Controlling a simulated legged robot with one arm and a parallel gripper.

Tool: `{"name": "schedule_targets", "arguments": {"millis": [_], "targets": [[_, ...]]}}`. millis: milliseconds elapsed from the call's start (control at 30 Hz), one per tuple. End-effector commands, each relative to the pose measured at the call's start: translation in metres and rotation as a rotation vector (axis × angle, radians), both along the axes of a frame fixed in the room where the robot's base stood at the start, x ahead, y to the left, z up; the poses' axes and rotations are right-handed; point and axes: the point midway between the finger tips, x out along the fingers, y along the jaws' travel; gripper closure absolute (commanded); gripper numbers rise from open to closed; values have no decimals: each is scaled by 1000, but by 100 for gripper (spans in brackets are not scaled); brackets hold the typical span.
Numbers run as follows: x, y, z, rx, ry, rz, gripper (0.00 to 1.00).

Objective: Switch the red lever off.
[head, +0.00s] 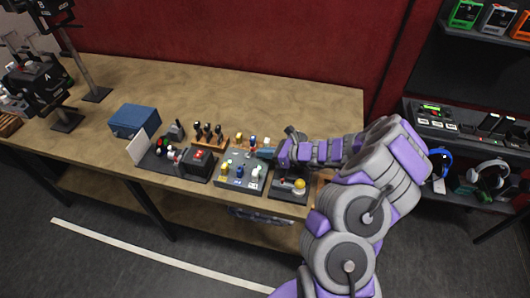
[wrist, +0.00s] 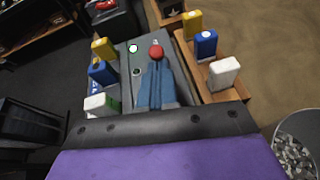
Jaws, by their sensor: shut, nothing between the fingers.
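Beside the lever are a light spot ringed green (wrist: 133,48) and a dark round spot (wrist: 137,71). In the head view my gripper (head: 265,153) is over the back right of the grey panel (head: 232,184), and the red knob cannot be made out clearly.
Yellow, blue and white blocks stand on the panel's left; similar ones are in a wooden tray (wrist: 215,95) at right. A box with a red button (head: 198,155), a yellow-knobbed device (head: 299,184) and a blue case (head: 134,121) share the table.

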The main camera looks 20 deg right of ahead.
Motion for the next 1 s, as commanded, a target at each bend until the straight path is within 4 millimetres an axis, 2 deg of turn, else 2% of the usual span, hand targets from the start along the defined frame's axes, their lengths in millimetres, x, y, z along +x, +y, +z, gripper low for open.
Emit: {"name": "schedule_targets", "arguments": {"millis": [667, 1000], "targets": [[3, 6, 10, -95, 54, 4, 100], [7, 14, 23, -230, 131, 4, 100]]}}
